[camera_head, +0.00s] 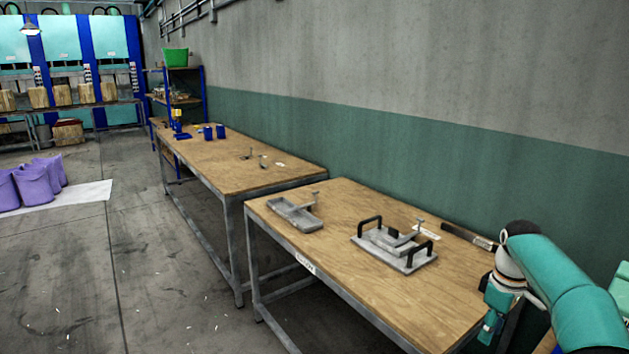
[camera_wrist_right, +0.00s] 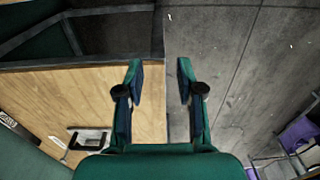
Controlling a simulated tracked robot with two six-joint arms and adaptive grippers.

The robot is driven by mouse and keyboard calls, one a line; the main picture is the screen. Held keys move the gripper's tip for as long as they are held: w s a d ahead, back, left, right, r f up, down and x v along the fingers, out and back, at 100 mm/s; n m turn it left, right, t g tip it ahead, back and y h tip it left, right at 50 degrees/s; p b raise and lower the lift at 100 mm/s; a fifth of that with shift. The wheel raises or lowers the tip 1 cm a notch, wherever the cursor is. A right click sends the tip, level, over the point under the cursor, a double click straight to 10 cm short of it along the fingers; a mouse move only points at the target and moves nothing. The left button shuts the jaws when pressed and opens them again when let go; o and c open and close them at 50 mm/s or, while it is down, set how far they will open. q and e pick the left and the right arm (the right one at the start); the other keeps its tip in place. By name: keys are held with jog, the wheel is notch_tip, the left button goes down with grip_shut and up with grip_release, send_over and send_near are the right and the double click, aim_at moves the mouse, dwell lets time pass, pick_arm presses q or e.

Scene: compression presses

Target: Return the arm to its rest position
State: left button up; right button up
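My right arm (camera_head: 568,285) is teal and comes in at the lower right of the head view. Its right gripper (camera_head: 490,326) points down by the right end of the near table; its fingers are hard to make out there. In the right wrist view the right gripper (camera_wrist_right: 160,75) has its two fingers spread apart with nothing between them. Below them show the wooden table top and, past its edge, the grey floor. My left gripper is not in view.
The near table (camera_head: 345,285) carries a metal mold with black handles (camera_head: 395,246), a grey tray-like part (camera_head: 296,213) and a dark bar tool (camera_head: 468,237). A second table (camera_head: 225,165) with blue cups stands behind.

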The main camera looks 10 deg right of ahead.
jog(key=s+a+f+m+y, duration=0.1)
jog(key=a+f, duration=0.8)
jog(key=f, duration=0.2)
jog(key=a+f+m+y, duration=0.1)
jog(key=a+f, duration=0.8)
jog(key=f, duration=0.3)
jog(key=s+a+f+m+y, duration=0.2)
jog(key=s+a+f, duration=0.6)
jog(key=s+a, duration=0.25)
jog(key=s+a+f+m, duration=0.1)
jog(key=s+a+m, duration=0.2)
jog(key=s, duration=1)
jog(key=shift+s+a, duration=0.15)
jog(key=shift+a, duration=0.6)
